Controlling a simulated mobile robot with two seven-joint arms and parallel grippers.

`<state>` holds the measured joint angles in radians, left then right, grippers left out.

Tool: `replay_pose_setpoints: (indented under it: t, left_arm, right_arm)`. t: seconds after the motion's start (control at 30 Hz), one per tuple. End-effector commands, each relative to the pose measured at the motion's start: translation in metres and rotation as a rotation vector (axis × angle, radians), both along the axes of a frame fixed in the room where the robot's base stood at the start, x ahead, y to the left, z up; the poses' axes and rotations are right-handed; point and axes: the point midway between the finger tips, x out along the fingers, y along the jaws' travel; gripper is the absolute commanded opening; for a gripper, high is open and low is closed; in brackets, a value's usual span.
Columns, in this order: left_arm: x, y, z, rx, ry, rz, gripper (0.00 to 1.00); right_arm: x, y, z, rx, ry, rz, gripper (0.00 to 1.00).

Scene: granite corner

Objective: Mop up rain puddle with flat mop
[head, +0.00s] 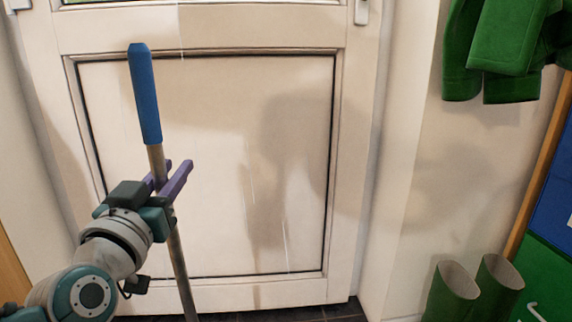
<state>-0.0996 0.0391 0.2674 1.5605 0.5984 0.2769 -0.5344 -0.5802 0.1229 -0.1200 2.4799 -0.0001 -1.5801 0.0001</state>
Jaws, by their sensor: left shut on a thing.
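The flat mop's handle stands nearly upright in front of the door, with a blue grip (145,95) at the top and a bare metal shaft (177,262) below. My left gripper (171,175), with purple fingers, is shut on the shaft just below the blue grip. The shaft runs out of the bottom of the picture, so the mop's head is hidden. The rain puddle is not in view. My right gripper is not in view.
A white panelled door (285,170) fills the middle. Green boots (472,292) stand on the right, below a hanging green coat (490,62). Blue and green containers (545,262) are at the right edge. A strip of dark tiled floor (325,311) shows at the bottom.

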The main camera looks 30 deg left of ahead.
Motion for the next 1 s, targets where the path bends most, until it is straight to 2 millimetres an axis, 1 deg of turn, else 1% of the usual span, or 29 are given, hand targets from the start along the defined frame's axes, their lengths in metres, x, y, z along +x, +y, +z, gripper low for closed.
replay_pose_setpoints:
  t: [0.03, 0.43, 1.0]
  left_arm:
    - [0.0, 0.0, 0.002, 0.001, -0.004, 0.001, 0.0]
    - [0.0, 0.0, 0.001, 0.001, -0.004, 0.001, 0.0]
    - [0.0, 0.0, -0.009, 0.001, -0.004, 0.001, 0.0]
  right_arm:
    - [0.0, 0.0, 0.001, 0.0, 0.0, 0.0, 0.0]
    - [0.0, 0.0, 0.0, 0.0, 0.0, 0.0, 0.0]
    - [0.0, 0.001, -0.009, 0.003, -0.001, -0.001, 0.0]
